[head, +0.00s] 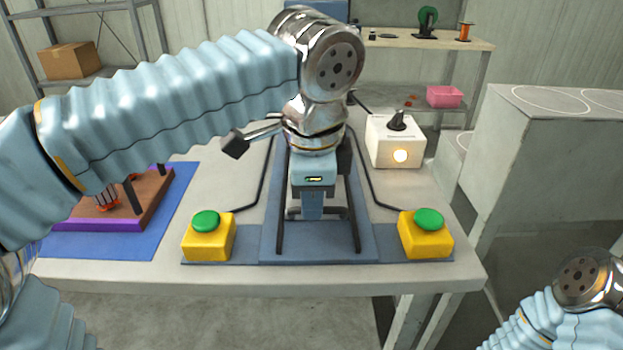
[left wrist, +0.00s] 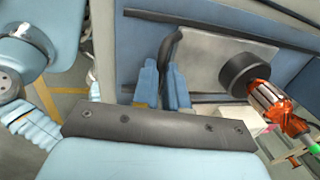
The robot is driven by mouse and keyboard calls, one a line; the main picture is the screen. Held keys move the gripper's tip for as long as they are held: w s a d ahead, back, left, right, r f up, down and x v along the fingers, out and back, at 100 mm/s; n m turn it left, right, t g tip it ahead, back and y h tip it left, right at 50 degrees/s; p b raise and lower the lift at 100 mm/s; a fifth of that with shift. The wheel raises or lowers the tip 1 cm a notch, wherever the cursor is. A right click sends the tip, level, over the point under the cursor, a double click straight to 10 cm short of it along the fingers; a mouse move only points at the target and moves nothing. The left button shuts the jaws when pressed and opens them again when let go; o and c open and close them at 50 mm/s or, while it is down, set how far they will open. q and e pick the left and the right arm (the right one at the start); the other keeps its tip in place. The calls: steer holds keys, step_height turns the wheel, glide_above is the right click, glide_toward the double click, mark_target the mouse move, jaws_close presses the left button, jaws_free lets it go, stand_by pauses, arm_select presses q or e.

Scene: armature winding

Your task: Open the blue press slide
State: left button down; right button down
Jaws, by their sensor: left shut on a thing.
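The blue press (head: 368,241) stands at the middle of the table, with black rails along its base. My left gripper (head: 312,207) points down over the front of the press, between the rails. In the left wrist view its two blue fingers (left wrist: 161,90) are shut on the dark curved handle (left wrist: 171,48) beside a grey slide plate (left wrist: 205,60). A black collar (left wrist: 240,75) and a copper-wound armature (left wrist: 270,100) show close by. My left wrist and arm hide much of the press in the head view. My right gripper is out of view.
Yellow boxes with green buttons stand left (head: 208,240) and right (head: 426,238) of the press. A white box with a lit lamp (head: 397,142) stands behind right. A brown-topped fixture (head: 150,206) lies on a blue mat at left. A grey cabinet (head: 540,140) stands at right.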

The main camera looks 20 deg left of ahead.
arm_select(q)
steer(key=s, duration=0.2)
steer(key=s+d, duration=0.1)
steer(key=s, duration=0.1)
steer(key=s+d, duration=0.1)
steer(key=s, duration=0.2)
stand_by(0.4)
steer(key=c, duration=1.2)
jaws_free()
steer(key=shift+o, duration=0.2)
